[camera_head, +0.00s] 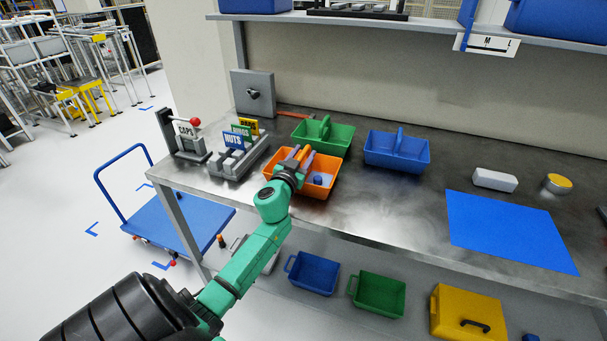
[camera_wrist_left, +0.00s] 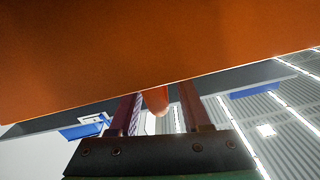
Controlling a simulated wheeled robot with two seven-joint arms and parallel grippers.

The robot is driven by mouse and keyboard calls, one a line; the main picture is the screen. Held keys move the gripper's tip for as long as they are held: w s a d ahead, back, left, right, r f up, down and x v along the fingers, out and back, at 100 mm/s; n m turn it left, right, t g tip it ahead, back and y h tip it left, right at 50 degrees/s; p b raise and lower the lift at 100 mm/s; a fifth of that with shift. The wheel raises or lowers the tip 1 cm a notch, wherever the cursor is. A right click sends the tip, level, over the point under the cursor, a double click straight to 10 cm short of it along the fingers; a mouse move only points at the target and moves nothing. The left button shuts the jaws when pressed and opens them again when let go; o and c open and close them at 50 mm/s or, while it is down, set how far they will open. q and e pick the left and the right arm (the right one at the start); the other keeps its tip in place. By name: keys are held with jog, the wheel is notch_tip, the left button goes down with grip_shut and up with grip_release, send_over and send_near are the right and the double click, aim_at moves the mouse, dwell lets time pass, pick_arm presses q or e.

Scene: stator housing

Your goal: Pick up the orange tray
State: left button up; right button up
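The orange tray (camera_head: 319,187) stands on the metal workbench near its front edge, with a small blue part (camera_head: 318,180) inside. Its raised middle handle (camera_head: 304,153) is orange. My left gripper (camera_head: 298,154) is over the tray's left part, with its fingers at the handle. In the left wrist view the tray (camera_wrist_left: 150,45) fills the top, and the rounded orange handle end (camera_wrist_left: 157,100) lies between the two fingers (camera_wrist_left: 162,105). Gaps show on both sides of it, so the gripper looks open around the handle. The fingertips are hidden by the tray. My right gripper is not in view.
A green tray (camera_head: 335,138) stands close behind the orange one, and a blue tray (camera_head: 415,153) to its right. Sign holders (camera_head: 237,155) stand to the left. A blue mat (camera_head: 508,232), white box (camera_head: 494,180) and yellow-topped can (camera_head: 557,184) lie right. Bins sit below.

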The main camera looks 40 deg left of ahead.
pick_arm(q)
grip_shut()
dwell(1.2)
